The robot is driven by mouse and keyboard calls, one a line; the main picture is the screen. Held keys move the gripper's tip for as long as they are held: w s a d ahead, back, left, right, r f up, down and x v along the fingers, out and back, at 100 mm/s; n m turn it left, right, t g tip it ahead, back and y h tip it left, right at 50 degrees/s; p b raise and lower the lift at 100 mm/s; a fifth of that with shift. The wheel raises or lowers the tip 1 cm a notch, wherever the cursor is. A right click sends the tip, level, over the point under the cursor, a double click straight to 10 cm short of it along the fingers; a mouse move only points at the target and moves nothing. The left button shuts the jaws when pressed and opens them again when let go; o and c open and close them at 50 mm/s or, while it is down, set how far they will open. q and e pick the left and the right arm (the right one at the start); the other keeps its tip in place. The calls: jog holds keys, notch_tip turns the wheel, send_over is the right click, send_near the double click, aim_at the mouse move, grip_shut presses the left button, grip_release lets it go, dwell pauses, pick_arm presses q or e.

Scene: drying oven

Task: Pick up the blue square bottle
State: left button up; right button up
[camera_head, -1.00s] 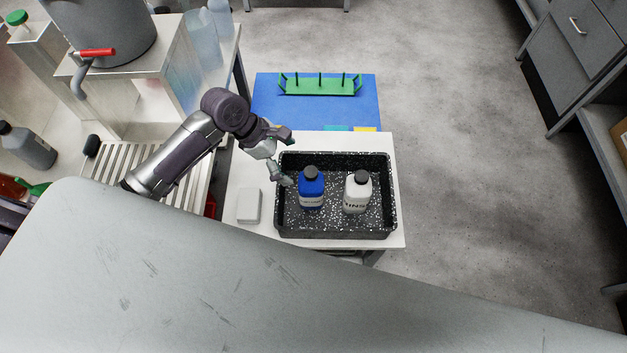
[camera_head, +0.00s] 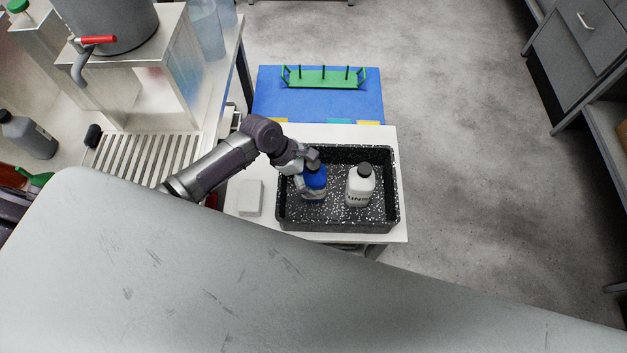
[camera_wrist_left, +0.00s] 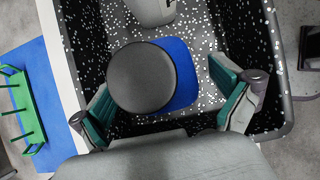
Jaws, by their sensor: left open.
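The blue square bottle (camera_head: 316,183) with a dark cap stands upright in the black speckled tray (camera_head: 338,225). My left gripper (camera_head: 309,171) is at the bottle's upper left side and partly hides it. In the left wrist view the bottle's round dark cap (camera_wrist_left: 142,78) and a strip of its blue body (camera_wrist_left: 183,75) lie between the open, green-padded fingers (camera_wrist_left: 165,108). Both fingers look apart from the bottle there. My right gripper is not in view.
A white bottle (camera_head: 359,187) with a dark cap stands right of the blue one in the tray. A white box (camera_head: 250,197) lies left of the tray. A green rack (camera_head: 325,78) stands on a blue mat (camera_head: 275,100) behind. A large grey surface (camera_head: 200,270) covers the foreground.

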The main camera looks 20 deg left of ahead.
pick_arm(q)
jog(key=shift+r, duration=0.1)
jog(key=c, duration=1.7)
